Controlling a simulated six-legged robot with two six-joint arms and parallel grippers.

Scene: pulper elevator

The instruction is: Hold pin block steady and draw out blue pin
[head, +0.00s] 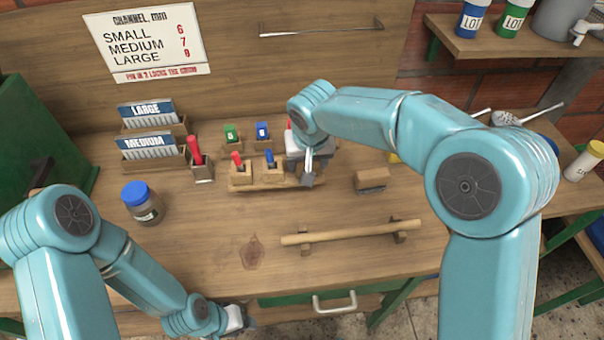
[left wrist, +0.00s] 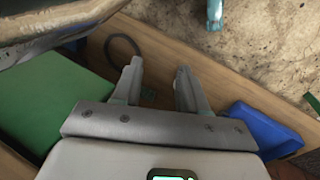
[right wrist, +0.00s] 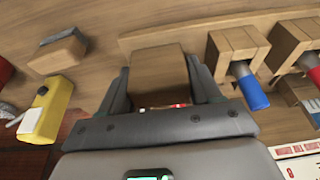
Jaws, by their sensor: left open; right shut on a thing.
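A low wooden rack (head: 285,185) on the bench carries a block with a red pin (head: 237,160) and a block (right wrist: 230,43) with a blue pin (head: 269,156). The blue pin also shows in the right wrist view (right wrist: 250,87), standing in its block. My right gripper (head: 308,181) is shut on another wooden block (right wrist: 160,75) at the rack's right end, beside the blue-pin block. Any pin in the held block is mostly hidden by the gripper. My left gripper (left wrist: 158,78) is open and empty, low at the bench's front edge.
Behind the rack stand small holders with a green pin (head: 231,133) and another blue pin (head: 263,131). A loose block (head: 372,180) lies to the right, a wooden bar (head: 350,233) in front. A blue-lidded jar (head: 143,203) stands left. Bench between jar and bar is clear.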

